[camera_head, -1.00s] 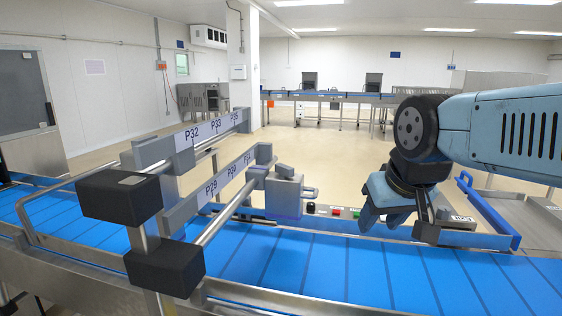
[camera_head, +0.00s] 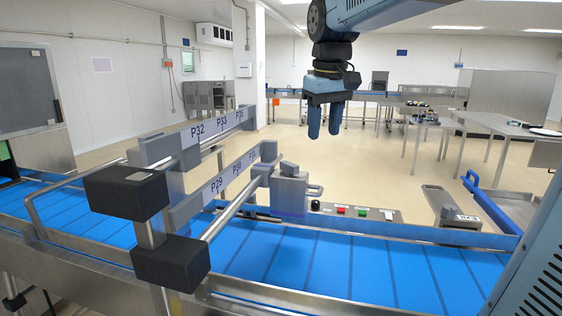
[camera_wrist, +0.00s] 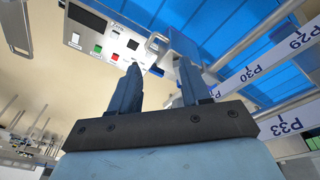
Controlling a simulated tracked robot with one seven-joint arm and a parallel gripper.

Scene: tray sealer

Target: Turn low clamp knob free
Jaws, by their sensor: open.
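The low guide rail (camera_head: 230,178) carries P-number labels, the leftmost reading P29, and ends at a grey clamp block (camera_head: 290,190) beside the blue belt. A small grey handle-like knob (camera_head: 315,190) sticks out on the block's right side; I cannot be sure it is the low clamp knob. The handle also shows in the wrist view (camera_wrist: 153,42), beyond the fingertips. My gripper (camera_head: 324,128) hangs fingers down, above and slightly right of the block, clear of it. In the wrist view my gripper (camera_wrist: 160,78) is open and empty, its fingers apart.
The upper rail (camera_head: 210,130) runs above the low one. Two black blocks (camera_head: 125,192) stand at the near left. A panel with red and green buttons (camera_head: 350,212) lies right of the clamp. The blue conveyor belt (camera_head: 340,265) crosses the front. A blue handle (camera_head: 490,205) stands right.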

